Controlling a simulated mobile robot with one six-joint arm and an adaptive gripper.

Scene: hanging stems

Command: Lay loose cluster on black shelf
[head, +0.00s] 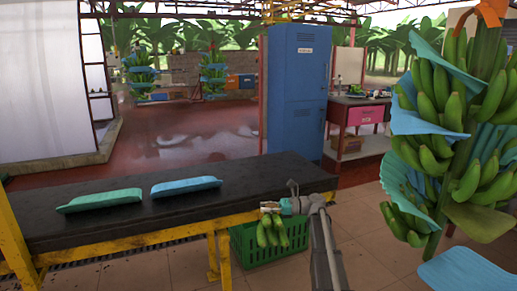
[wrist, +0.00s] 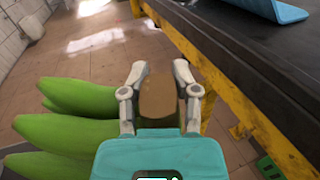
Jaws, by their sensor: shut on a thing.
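The black shelf (head: 225,201) is a long dark top on a yellow frame, running across the left of the head view; its dark top also fills the upper right of the wrist view (wrist: 270,50). The loose cluster (head: 271,234) is a few green bananas hanging below my gripper (head: 270,206), off the shelf's front edge near its right end. In the wrist view my gripper (wrist: 160,85) is shut on the cluster's brown crown, with the green fruit (wrist: 65,130) pointing left. The cluster hangs clear of the shelf; its far side is hidden.
A green package (head: 100,200) and a blue package (head: 186,186) lie on the shelf, with bare top to their right. A green crate (head: 298,236) stands on the floor behind the cluster. A large hanging banana stem (head: 440,150) with blue sheets is at right.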

